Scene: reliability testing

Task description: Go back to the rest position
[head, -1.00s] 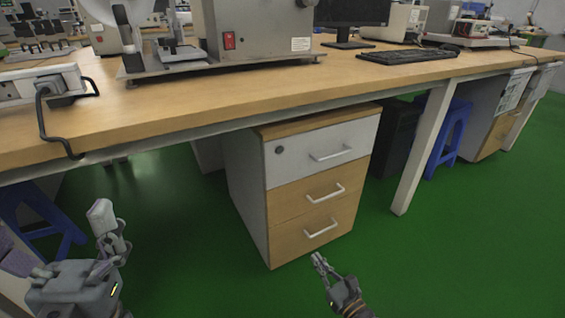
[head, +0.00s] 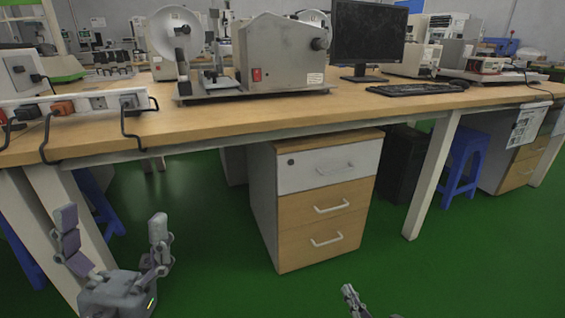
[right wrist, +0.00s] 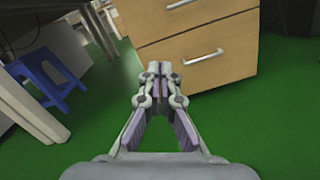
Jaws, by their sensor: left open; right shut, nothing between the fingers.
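My left gripper (head: 112,248) is at the lower left of the head view, with its two fingers spread apart and nothing between them. It is in front of the bench, below the level of the top. My right gripper (head: 350,290) shows at the bottom edge of the head view, in front of the drawer cabinet. In the right wrist view (right wrist: 164,70) its fingertips are together with nothing held, apart from the cabinet's lower drawers behind them. Most of the right arm is out of view.
The wooden workbench (head: 200,124) carries a grey machine (head: 285,60), a monitor (head: 367,35), a keyboard (head: 415,89) and a power strip (head: 75,106). The drawer cabinet (head: 325,212) stands under it with drawers shut. A blue stool (head: 463,165) is at right. Green floor (head: 480,270) is clear.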

